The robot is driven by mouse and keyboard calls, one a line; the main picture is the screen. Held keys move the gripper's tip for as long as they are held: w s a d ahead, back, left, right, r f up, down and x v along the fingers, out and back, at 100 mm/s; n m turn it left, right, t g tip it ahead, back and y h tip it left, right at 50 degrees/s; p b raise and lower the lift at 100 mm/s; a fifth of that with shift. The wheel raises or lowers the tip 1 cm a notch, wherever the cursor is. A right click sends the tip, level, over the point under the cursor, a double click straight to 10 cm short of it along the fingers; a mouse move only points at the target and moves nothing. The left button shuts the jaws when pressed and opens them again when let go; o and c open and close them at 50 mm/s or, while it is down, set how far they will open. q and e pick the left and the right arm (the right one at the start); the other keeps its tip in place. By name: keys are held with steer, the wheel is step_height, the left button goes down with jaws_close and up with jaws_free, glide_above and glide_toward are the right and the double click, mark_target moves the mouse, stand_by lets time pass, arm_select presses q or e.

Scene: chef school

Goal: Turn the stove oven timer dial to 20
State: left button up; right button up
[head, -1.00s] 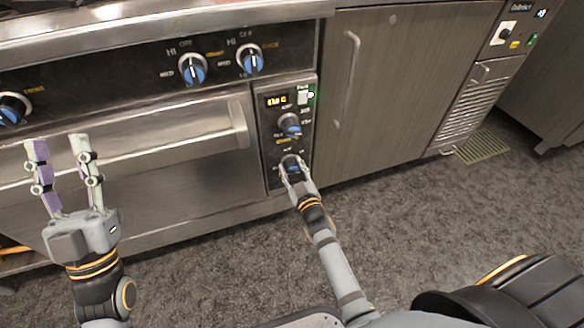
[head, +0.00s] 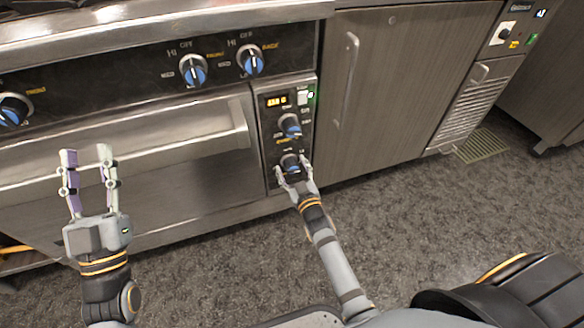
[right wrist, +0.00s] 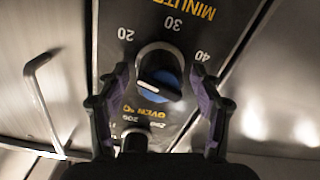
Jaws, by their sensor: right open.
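The oven control panel (head: 267,130) is a narrow dark strip right of the oven door. Its lower knob, the timer dial (head: 290,161), is black with a blue face; in the right wrist view the dial (right wrist: 160,72) has 20, 30 and 40 and part of "MINUTES" around it. A pale mark shows on its lower left edge; the exact setting is unclear. My right gripper (head: 293,171) is open, its fingers on either side of the dial, apparently clear of it. My left gripper (head: 86,154) is open and empty in front of the oven door.
A similar knob (head: 289,125) sits just above the timer dial, below a lit display (head: 276,100). Burner knobs (head: 192,70) line the upper panel. The oven door handle (head: 238,125) is close on the left. A wooden cabinet (head: 385,90) stands to the right.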

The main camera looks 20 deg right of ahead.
steer(key=s, duration=1.2)
steer(key=shift+d, duration=0.2)
steer(key=shift+w, duration=0.1)
